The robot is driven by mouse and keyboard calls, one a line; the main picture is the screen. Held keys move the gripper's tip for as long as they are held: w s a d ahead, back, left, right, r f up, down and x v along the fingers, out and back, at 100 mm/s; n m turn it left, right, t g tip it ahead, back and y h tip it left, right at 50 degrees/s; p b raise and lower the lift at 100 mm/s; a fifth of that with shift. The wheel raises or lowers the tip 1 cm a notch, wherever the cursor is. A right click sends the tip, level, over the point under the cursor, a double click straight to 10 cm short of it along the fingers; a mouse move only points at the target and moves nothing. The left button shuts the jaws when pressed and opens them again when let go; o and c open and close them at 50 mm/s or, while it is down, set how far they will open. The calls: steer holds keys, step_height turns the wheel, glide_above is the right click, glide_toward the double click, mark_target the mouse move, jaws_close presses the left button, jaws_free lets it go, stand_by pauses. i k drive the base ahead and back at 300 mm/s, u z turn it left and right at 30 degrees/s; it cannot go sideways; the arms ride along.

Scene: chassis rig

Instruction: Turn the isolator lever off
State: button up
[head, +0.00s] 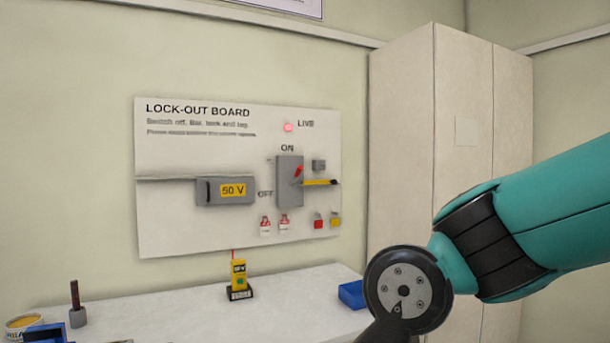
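The isolator (285,190) is a grey upright box on the white lock-out board (190,215) on the wall. Its red lever (298,172) tilts up towards the word ON above the box. The word OFF is at the left of the box. A pinkish-red lamp (288,127) beside the word LIVE looks lit. A yellow and black bar (319,182) sticks out to the right at the isolator. My teal arm comes in from the right and bends down at the bottom, well in front of the board. My gripper is out of the picture.
A grey unit marked 50 V (226,191) is left of the isolator. Tags (284,222) and red and yellow padlocks (318,221) hang below. The white bench (170,315) holds a yellow tester (239,275) and a blue bin (352,294). A tall cabinet (405,150) stands right.

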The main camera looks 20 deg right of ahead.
mark_target(296, 174)
steer(key=u, duration=0.6)
steer(key=i, duration=1.3)
steer(key=z, duration=0.8)
steer(key=i, duration=0.85)
steer(key=z, duration=0.8)
